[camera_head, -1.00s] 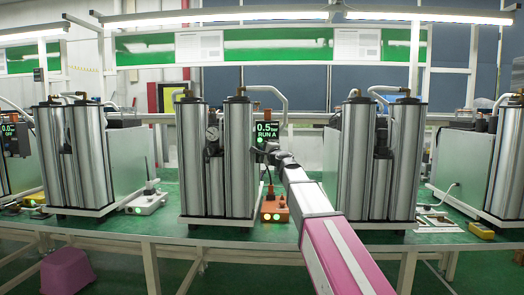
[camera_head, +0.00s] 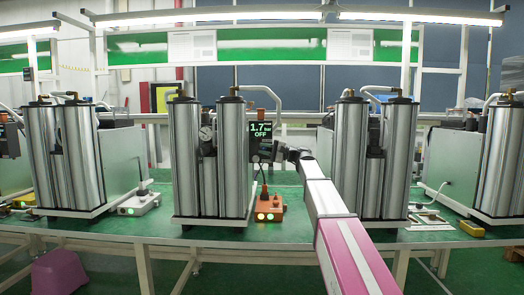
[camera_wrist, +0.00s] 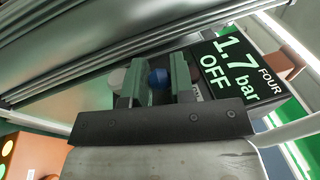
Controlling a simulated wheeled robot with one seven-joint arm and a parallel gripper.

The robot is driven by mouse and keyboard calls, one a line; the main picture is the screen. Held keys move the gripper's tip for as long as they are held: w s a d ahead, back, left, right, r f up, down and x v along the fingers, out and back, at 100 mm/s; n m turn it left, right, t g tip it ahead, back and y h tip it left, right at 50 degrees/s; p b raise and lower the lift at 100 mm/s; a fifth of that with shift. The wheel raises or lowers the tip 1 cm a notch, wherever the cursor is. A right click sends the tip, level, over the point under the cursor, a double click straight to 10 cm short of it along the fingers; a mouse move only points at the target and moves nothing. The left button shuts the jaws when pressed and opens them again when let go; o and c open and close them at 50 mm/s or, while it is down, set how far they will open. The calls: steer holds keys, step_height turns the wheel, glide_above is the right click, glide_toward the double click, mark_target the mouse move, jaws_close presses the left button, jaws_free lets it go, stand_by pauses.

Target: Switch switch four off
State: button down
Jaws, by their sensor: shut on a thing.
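The display of unit four (camera_head: 261,130) sits on the right side of the middle pair of silver columns. In the wrist view the display (camera_wrist: 235,70) reads "1.7 bar OFF" and "FOUR". My gripper (camera_wrist: 157,80) is shut on a blue knob (camera_wrist: 158,76) beside the display, with one green-grey finger on each side. A pale round knob (camera_wrist: 117,78) shows just left of the fingers. In the head view my gripper (camera_head: 268,153) is below the display, small and dark, and the blue knob cannot be made out there.
The silver columns (camera_head: 212,160) stand close to my gripper. An orange box (camera_head: 269,211) with lit green lamps stands on the green bench below. Another column unit (camera_head: 372,160) stands to the right of my arm. A white box (camera_head: 139,204) is on the left.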

steer(key=shift+w+d+n+g, duration=0.15)
steer(key=shift+n+g, duration=0.2)
steer(key=shift+g, duration=0.3)
steer(key=shift+d+n+g, duration=0.1)
steer(key=shift+n+g, duration=0.25)
steer(key=shift+g, duration=0.3)
steer(key=c, duration=1.3)
jaws_free()
steer(key=shift+o, duration=0.2)
steer(key=d+f, duration=0.1)
steer(key=d, duration=0.6)
steer(key=shift+d+f, duration=0.15)
steer(key=shift+d, duration=0.05)
steer(key=shift+s, duration=0.25)
